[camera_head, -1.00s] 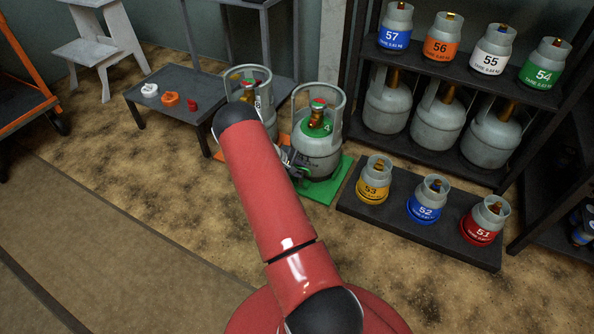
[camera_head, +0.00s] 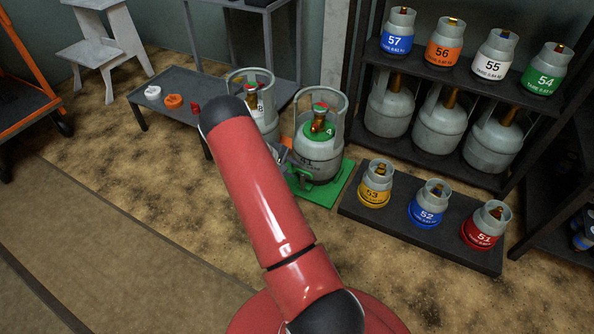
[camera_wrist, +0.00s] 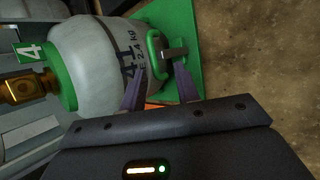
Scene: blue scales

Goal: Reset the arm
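Just beyond the fingertips is a green ring-like part (camera_wrist: 155,48) with a grey metal piece, close to a grey gas cylinder marked 41 (camera_wrist: 105,62). I cannot tell whether the fingers touch it. In the head view my red arm hides most of the gripper. The cylinder with the green collar (camera_head: 318,158) stands upright on a green mat (camera_head: 340,185), and the green part (camera_head: 300,180) shows at its lower front.
Another cylinder (camera_head: 265,115) stands left of it, partly behind my arm. A low table (camera_head: 180,97) holds white, orange and red pieces. Small numbered cylinders stand on a low black platform (camera_head: 400,222) and on a shelf (camera_head: 455,76) at right. Floor at left is open.

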